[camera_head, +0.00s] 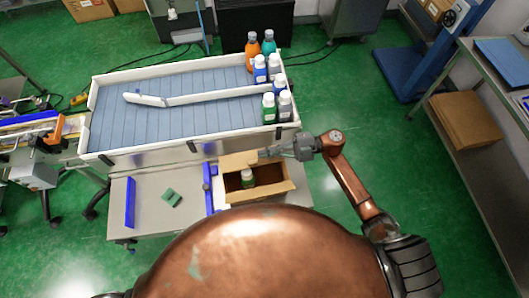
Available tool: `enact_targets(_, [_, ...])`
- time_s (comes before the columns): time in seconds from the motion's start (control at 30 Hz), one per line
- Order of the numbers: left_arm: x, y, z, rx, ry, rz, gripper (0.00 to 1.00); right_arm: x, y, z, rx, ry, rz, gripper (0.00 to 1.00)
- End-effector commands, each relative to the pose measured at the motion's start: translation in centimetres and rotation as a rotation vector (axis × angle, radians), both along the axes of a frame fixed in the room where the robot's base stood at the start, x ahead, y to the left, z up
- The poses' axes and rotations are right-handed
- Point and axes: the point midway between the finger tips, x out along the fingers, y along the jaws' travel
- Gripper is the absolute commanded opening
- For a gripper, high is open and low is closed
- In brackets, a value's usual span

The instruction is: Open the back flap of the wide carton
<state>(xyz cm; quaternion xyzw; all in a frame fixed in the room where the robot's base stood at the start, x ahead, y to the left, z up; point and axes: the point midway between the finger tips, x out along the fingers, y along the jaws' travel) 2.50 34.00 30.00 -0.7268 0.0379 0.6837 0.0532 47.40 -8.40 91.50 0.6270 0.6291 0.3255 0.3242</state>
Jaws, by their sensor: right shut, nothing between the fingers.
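The wide carton (285,187) is a brown cardboard box on the bench close in front of my body. Its top is at least partly open, and a green bottle with a white cap (248,179) stands inside. The back flap (236,161) shows as a lighter tan panel along the carton's far edge, leaning away from the opening. My right gripper (264,154) comes in from the right and is shut and empty, with its tips at the flap's right part. I cannot tell whether they touch it. My left gripper is not in view.
Behind the carton is a white-walled conveyor (190,92) with several bottles (270,85) at its right end. Blue rails (130,202) and a green block (172,198) are on the bench (150,222) to the left. Shelving stands at right.

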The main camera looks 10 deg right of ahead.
Motion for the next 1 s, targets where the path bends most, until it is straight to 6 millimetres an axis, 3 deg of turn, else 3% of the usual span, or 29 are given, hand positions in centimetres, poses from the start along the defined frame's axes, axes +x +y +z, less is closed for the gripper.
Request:
enact_targets(0.57, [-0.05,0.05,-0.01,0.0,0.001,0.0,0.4,-0.01,-0.02,-0.02,0.0,0.0,0.0,0.0])
enact_targets(1.0, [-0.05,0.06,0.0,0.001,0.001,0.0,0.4,-0.01,-0.02,-0.01,0.0,0.0,0.0,0.28])
